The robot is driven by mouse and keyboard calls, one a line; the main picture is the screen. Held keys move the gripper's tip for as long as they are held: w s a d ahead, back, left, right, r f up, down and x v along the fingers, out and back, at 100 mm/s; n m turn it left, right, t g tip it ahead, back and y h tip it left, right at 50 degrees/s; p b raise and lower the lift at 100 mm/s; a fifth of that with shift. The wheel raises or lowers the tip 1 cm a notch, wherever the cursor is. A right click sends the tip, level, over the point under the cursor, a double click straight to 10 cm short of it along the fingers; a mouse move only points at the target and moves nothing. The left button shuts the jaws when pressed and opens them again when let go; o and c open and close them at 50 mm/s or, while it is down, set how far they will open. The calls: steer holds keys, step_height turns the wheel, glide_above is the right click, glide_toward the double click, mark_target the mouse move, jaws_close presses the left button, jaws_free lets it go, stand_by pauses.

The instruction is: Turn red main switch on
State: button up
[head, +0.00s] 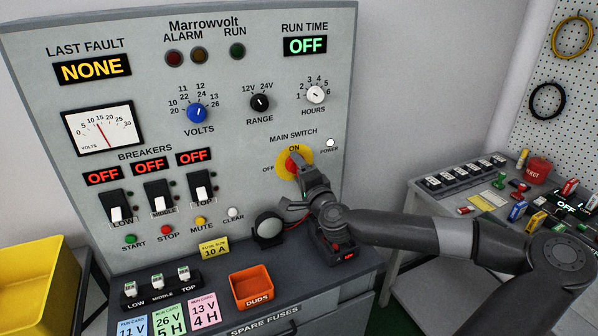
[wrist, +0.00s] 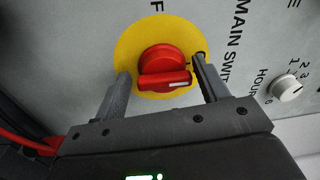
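The red main switch (head: 291,162) is a knob on a round yellow plate on the grey panel, with ON above it and OFF at its left. In the wrist view the red knob (wrist: 163,60) has a raised bar with a white mark at its right end, on the side of the MAIN SWITCH lettering. My gripper (wrist: 163,68) is open, one finger on each side of the knob, over the yellow plate (wrist: 128,50). Small gaps show beside the bar; contact cannot be told. In the head view my gripper (head: 301,169) hides the knob's lower right part.
A white POWER lamp (head: 330,143) is right of the switch. Below are a round black-rimmed part (head: 268,227) and an orange DUDS bin (head: 251,287). A side table (head: 470,205) with small parts stands at right.

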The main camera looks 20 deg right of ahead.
steer(key=shift+s, duration=0.1)
steer(key=s, duration=0.7)
steer(key=shift+s+f, duration=0.15)
steer(key=shift+f, duration=0.15)
steer(key=s+a+r+n+g+y, duration=0.1)
steer(key=s+a+r+n+y, duration=0.15)
steer(key=s+r+n, duration=0.4)
steer(key=s+a+r+n+g+y, duration=0.15)
steer(key=s+a+r+n, duration=0.25)
steer(key=s+r, duration=0.4)
steer(key=s+a+f+n+g+h, duration=0.4)
steer(key=s+a+f+n+g, duration=0.1)
steer(key=s+a+f+g, duration=0.4)
steer(key=shift+s+a+f+g, duration=0.4)
steer(key=shift+s+f+g, duration=0.25)
steer(key=shift+f+g, duration=0.25)
